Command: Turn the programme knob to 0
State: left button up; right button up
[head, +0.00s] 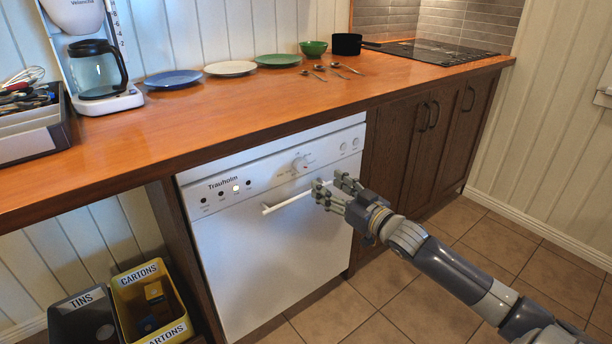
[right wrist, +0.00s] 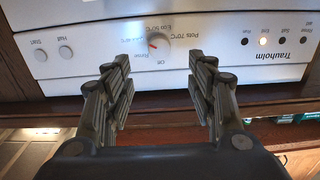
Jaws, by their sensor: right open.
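My right gripper (head: 329,182) is open and empty, in front of the panel and a little below and right of the knob. In the right wrist view its fingers (right wrist: 160,62) stand apart, with the knob beyond the gap, not touched.
The white door handle (head: 290,202) runs just below the knob, close to my right fingers. Two buttons (right wrist: 53,53) and a row of lamps flank the knob. The wooden worktop (head: 225,125) overhangs above. Sorting bins (head: 150,305) stand at the lower left.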

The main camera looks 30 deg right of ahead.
aim_at(303, 167)
jog(key=w, duration=0.3)
jog(key=w+b, duration=0.1)
jog(key=w, duration=0.4)
jog(key=shift+w+a+b, duration=0.3)
jog(key=shift+b, duration=0.05)
pick_arm(q)
jog(key=shift+x, duration=1)
pick_arm(e)
jog(key=shift+w+f, duration=0.1)
jog(key=shift+w, duration=0.8)
pick_arm(q)
jog(key=shift+w+d+r, duration=0.1)
jog(key=shift+w, duration=0.1)
pick_arm(e)
jog(key=c, duration=1)
